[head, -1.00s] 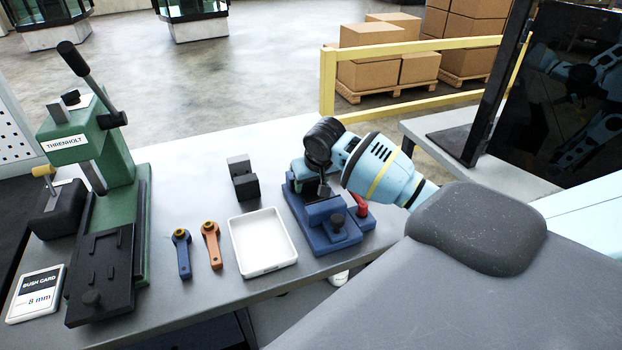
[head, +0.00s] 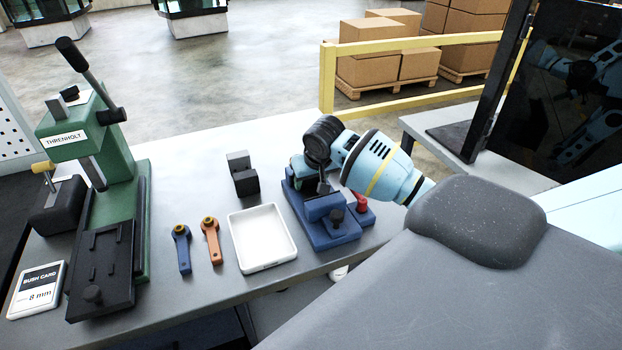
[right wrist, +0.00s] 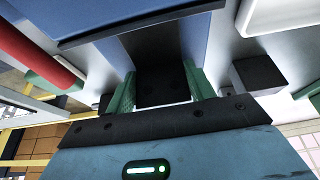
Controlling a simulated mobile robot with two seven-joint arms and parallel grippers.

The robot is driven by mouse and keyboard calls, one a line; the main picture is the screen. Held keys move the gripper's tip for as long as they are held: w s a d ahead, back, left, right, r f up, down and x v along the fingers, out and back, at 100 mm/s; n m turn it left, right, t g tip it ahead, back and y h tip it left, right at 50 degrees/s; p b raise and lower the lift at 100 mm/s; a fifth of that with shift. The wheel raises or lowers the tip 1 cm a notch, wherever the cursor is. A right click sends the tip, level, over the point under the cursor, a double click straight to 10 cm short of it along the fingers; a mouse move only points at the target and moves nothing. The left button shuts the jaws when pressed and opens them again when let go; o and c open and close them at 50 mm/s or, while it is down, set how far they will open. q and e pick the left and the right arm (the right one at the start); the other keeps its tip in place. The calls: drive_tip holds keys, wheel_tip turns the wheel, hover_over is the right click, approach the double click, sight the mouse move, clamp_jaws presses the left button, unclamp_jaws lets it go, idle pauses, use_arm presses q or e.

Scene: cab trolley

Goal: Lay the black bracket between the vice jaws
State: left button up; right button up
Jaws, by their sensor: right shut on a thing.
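My right gripper (head: 313,178) reaches down over the blue vice (head: 335,228) at the right of the bench, its fingers largely hidden in the head view. In the right wrist view its two green fingers (right wrist: 160,92) are shut on the black bracket (right wrist: 162,82), one on each side. A dark part of the bracket (head: 323,188) shows just behind the raised vice block. The vice body (right wrist: 165,18) fills the top of the wrist view, close to the bracket. I cannot tell whether the bracket touches the jaws. My left gripper is out of view.
A white tray (head: 263,266) stands left of the vice, with a black stepped block (head: 243,180) behind it. Orange (head: 211,240) and blue (head: 182,250) handled tools lie further left, beside a green press (head: 125,190). A red handle (head: 360,202) is at the vice's right.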

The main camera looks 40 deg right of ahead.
idle(0.4)
drive_tip(key=o, duration=1.2)
drive_tip(key=shift+o, duration=0.2)
drive_tip(key=d+v, duration=0.1)
drive_tip(key=v, duration=0.6)
drive_tip(key=shift+a+r, duration=0.4)
drive_tip(key=shift+a, duration=0.15)
drive_tip(key=shift+s, duration=0.15)
